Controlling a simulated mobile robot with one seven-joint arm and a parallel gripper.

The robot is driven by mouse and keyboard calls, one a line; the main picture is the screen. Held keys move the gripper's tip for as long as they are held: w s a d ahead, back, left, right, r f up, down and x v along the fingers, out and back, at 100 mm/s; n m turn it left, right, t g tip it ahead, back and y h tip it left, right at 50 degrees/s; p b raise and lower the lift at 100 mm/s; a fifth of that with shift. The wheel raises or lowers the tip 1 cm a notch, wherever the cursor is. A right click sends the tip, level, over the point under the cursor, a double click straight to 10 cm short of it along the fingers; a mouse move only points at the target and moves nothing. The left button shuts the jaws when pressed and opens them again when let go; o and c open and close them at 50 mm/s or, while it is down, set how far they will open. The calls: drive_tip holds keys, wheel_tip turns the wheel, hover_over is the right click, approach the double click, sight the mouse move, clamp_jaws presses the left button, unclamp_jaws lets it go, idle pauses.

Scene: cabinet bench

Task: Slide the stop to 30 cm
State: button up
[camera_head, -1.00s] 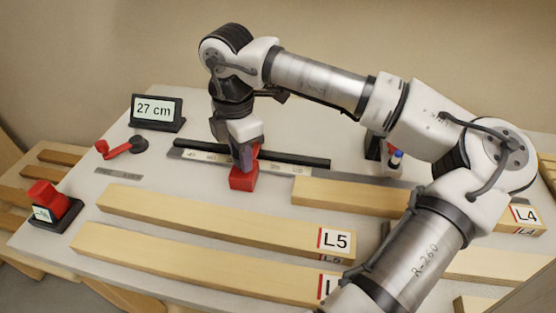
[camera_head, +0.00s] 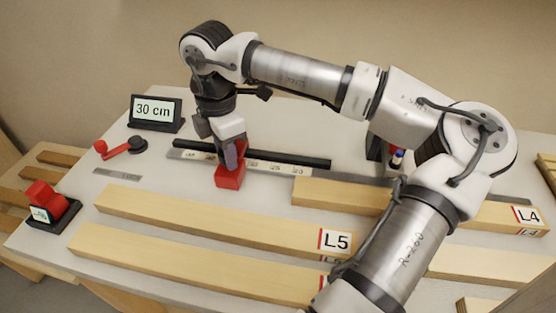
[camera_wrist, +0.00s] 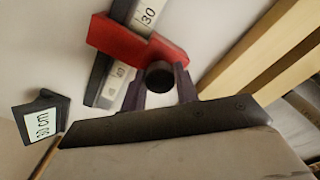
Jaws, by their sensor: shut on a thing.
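The red stop (camera_head: 230,177) sits on the ruler rail (camera_head: 290,158). My gripper (camera_head: 231,155) is shut on the stop from above. In the wrist view the red stop (camera_wrist: 135,45) crosses the scale, with the mark 30 just beside it and a further mark, seemingly 40, on its other side. A round black knob (camera_wrist: 159,76) on the stop lies between my fingers (camera_wrist: 160,88). The small display (camera_head: 155,112) reads "30 cm" and also shows in the wrist view (camera_wrist: 41,120). The stop's exact edge against the scale is partly hidden by my gripper.
Long wooden boards lie in front, one labelled L5 (camera_head: 220,220), and another labelled L4 (camera_head: 420,205) lies at right. A red crank (camera_head: 118,150) and a red-topped device (camera_head: 46,203) are at left. A small steel strip (camera_head: 117,174) lies flat near the crank.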

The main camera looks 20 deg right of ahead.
drive_tip(key=o, duration=0.8)
drive_tip(key=shift+r+p, duration=2.35)
drive_tip(key=shift+r, duration=2.15)
